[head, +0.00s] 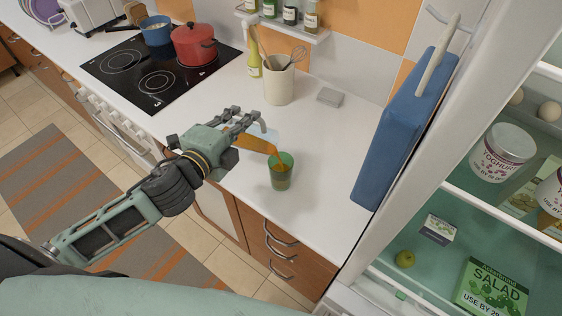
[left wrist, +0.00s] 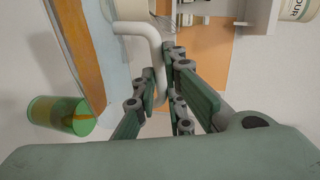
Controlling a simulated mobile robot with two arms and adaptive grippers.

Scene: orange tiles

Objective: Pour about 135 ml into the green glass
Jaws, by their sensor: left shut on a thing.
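The green glass (head: 281,177) stands upright on the white counter, with some orange liquid showing inside. A clear jug (head: 262,131) of orange liquid is tilted over it, its lip toward the glass. An orange stream appears to run from the jug into the glass. My left gripper (head: 237,122) is shut on the jug's pale handle (left wrist: 146,38). In the left wrist view the jug (left wrist: 92,45) is partly cut off at the top, and the glass (left wrist: 62,115) is at the left, looking sideways. The exact liquid level is hard to read. My right gripper is not in view.
A utensil crock (head: 278,88) and a small grey block (head: 330,97) stand behind the glass. A hob (head: 150,90) with a red pot (head: 194,46) is at the left. A blue board (head: 400,130) and the open fridge are at the right. Counter around the glass is clear.

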